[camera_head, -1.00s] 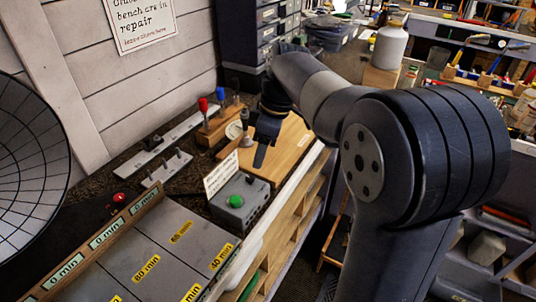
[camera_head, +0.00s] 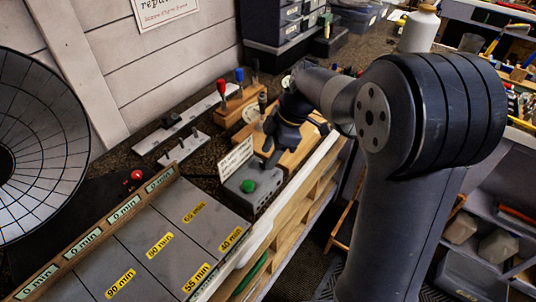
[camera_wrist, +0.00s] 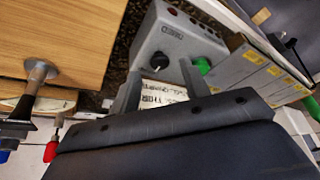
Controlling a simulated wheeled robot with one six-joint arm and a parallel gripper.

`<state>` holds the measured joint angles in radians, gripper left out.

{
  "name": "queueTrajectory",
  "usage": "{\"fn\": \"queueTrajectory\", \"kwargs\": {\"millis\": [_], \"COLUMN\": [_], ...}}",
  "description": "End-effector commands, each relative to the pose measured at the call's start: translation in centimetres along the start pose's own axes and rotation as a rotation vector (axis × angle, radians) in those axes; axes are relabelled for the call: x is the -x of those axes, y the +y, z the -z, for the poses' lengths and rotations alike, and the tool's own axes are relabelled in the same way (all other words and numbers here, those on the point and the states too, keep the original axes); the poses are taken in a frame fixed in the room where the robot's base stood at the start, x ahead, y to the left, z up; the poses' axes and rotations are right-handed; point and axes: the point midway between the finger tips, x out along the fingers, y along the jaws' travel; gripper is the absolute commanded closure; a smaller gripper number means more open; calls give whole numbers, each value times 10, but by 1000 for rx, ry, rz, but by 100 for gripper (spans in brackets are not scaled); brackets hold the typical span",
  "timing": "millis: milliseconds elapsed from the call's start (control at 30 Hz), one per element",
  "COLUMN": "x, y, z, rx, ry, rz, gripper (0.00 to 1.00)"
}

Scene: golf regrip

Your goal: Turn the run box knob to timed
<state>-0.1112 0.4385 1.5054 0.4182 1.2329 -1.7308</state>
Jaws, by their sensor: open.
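The run box is a grey box (camera_head: 238,202) with a green button (camera_head: 247,186), on the bench near its front edge. In the wrist view the box (camera_wrist: 195,45) shows a round black knob (camera_wrist: 159,61), a small label (camera_wrist: 172,29) and the green button (camera_wrist: 203,65). The label is too small to read, so I cannot tell the knob's setting. My gripper (camera_head: 271,157) is just behind the box in the head view. In the wrist view my gripper (camera_wrist: 160,82) is open and empty, its fingers either side of the knob in the picture; contact is not visible.
A white lettered card (camera_head: 236,157) stands beside the box. A wooden board (camera_wrist: 55,40) lies alongside. Grey panels with yellow minute labels (camera_head: 160,245) fill the front left.

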Motion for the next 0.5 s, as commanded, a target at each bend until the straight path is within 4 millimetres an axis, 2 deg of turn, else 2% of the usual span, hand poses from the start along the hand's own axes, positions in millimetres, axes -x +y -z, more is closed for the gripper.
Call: {"fn": "queueTrajectory", "kwargs": {"millis": [200, 500], "x": [-18, -20], "y": [0, 0], "z": [0, 0], "rx": [0, 0], "ry": [0, 0], "rz": [0, -1], "gripper": [56, 57]}}
